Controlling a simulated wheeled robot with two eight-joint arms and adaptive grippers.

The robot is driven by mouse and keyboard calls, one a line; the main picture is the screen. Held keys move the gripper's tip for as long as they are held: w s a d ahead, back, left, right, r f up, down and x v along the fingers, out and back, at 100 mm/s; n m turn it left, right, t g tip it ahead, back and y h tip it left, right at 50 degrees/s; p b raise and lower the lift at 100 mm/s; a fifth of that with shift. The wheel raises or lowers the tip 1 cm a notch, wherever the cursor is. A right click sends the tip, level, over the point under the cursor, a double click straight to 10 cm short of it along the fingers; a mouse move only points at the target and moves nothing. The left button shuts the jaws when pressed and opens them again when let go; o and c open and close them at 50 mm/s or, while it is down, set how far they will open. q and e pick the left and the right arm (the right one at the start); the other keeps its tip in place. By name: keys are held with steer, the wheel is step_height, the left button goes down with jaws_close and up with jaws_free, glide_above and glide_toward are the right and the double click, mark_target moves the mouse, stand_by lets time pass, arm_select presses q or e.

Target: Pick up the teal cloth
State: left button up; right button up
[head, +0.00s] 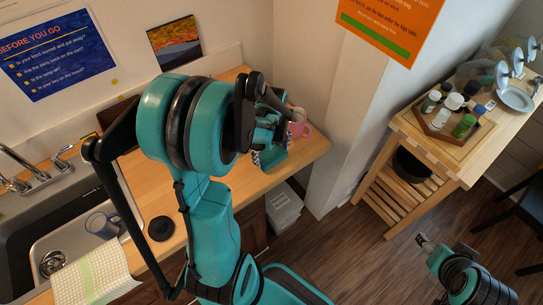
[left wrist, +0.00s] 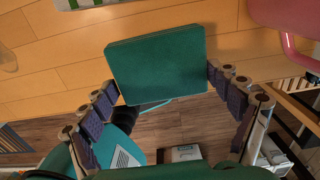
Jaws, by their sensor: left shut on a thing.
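The teal cloth (left wrist: 155,65) is a flat, folded rectangle in the left wrist view. It lies between the two fingers of my left gripper (left wrist: 163,82), which is shut on it from both sides. In the head view the cloth (head: 274,157) shows partly below my left gripper (head: 268,150), near the counter's right front edge. The gripper and arm hide part of it. I cannot tell whether it is clear of the wood. My right arm is at the lower right of the head view, with its gripper (head: 424,243) small and its fingers unclear.
A pink mug (head: 301,129) stands close to the right of the left gripper. The sink (head: 70,225) holds a blue mug (head: 101,224), and a checked towel (head: 92,275) hangs at its front. A wooden cart (head: 452,160) with jars stands at right. Open floor lies between.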

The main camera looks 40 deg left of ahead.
arm_select(q)
step_height(320, 180, up, 2)
steer(key=shift+r+p, duration=0.25)
steer(key=shift+p, duration=0.1)
steer(key=s+d+r+p, duration=0.2)
steer(key=d+r, duration=0.4)
steer(key=d, duration=0.5)
steer(key=shift+s+d+r, duration=0.15)
steer(key=shift+s+d, duration=0.05)
steer(key=shift+d, duration=0.1)
